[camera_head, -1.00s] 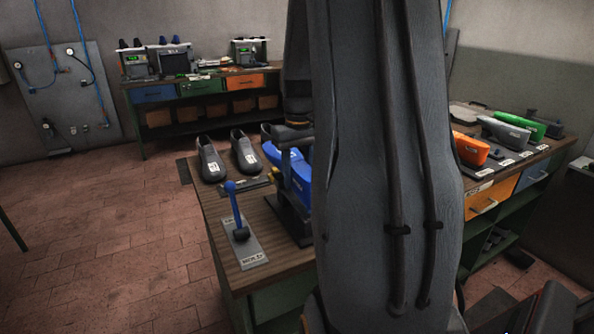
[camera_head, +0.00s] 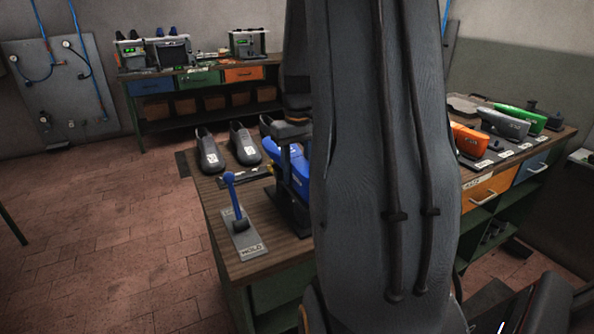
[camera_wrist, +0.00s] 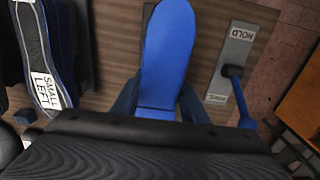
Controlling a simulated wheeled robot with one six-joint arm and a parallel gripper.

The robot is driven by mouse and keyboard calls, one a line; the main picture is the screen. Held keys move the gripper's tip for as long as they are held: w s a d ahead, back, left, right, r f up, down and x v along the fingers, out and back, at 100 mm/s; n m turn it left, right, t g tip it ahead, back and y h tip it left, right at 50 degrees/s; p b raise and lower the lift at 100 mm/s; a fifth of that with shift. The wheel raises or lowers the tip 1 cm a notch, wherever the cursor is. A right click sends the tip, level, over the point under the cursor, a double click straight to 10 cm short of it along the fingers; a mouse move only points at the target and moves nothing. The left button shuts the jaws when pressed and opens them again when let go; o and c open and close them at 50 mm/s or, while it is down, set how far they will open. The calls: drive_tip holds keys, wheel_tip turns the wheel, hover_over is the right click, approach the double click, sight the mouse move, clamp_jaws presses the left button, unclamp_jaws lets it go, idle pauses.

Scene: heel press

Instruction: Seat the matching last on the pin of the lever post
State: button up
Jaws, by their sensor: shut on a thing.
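A blue last (camera_wrist: 166,48) is held in my gripper (camera_wrist: 157,101), which is shut around it with a dark finger on each side in the wrist view. In the head view blue (camera_head: 287,152) shows beside my arm, which hides much of it. A dark post (camera_head: 288,206) stands below it on the bench, partly behind my arm. The pin is not visible, and I cannot tell whether the last touches it. The blue-handled lever (camera_head: 232,194) rises from a grey plate (camera_head: 250,249) marked HOLD; the lever also shows in the wrist view (camera_wrist: 240,98).
Dark shoes (camera_head: 209,151) stand behind the lever; the wrist view shows a SMALL LEFT label (camera_wrist: 46,91). Orange (camera_head: 468,140), grey (camera_head: 506,124) and green (camera_head: 523,117) lasts stand on the right bench (camera_head: 478,185). My arm blocks the middle of the head view.

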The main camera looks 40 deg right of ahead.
drive_tip(key=shift+f, duration=0.55)
idle(0.4)
drive_tip(key=o, duration=1.4)
drive_tip(key=shift+r+b, duration=1.05)
drive_tip(key=shift+r, duration=2.85)
